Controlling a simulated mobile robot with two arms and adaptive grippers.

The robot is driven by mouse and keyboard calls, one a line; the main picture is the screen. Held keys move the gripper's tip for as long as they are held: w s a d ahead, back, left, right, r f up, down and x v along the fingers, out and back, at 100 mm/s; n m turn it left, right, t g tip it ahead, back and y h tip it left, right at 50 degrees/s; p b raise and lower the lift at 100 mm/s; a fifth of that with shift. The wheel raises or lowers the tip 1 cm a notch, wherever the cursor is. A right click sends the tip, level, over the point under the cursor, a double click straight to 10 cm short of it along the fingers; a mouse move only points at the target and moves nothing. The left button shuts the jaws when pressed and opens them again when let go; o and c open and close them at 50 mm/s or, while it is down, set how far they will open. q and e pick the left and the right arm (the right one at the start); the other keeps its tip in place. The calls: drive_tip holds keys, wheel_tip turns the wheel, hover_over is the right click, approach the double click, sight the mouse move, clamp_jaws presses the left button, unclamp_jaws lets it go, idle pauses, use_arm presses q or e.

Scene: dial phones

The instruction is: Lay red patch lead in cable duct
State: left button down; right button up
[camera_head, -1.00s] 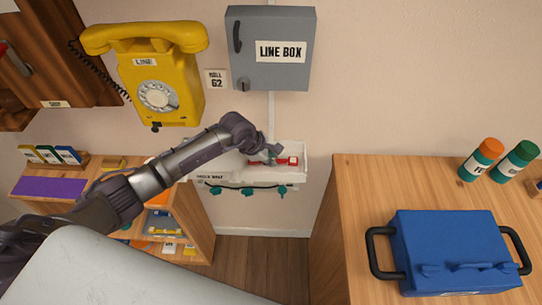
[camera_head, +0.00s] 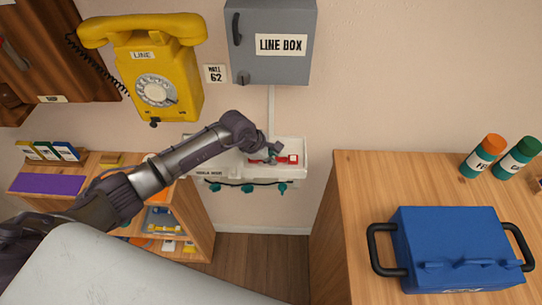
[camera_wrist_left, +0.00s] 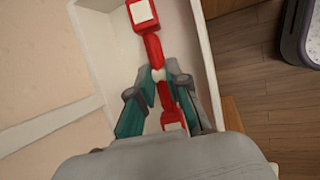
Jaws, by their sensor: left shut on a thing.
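The red patch lead (camera_wrist_left: 153,47) has red ends with white faces and shows inside the white cable duct (camera_wrist_left: 95,45) in the left wrist view. My left gripper (camera_wrist_left: 158,82) is shut on the middle of the lead, with a teal-lined finger on each side of it. In the head view the duct (camera_head: 200,142) is a white wall tray below the line box. There the left gripper (camera_head: 268,155) is at the duct, and a red end of the lead (camera_head: 292,159) shows to its right. I cannot tell whether the lead touches the duct floor. My right gripper is not in view.
The grey line box (camera_head: 270,65) and yellow dial phone (camera_head: 155,75) are on the wall above. Teal hooks (camera_head: 247,188) hang under the duct. A wooden counter (camera_head: 350,200) with a blue case (camera_head: 455,245) stands to the right. Shelves stand at the left.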

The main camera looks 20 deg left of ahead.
use_arm(q)
drive_tip(key=shift+f+b, duration=0.3)
drive_tip(key=shift+f, duration=0.05)
drive_tip(key=c, duration=1.1)
unclamp_jaws()
drive_tip(key=shift+o, duration=0.2)
drive_tip(key=v, duration=1.2)
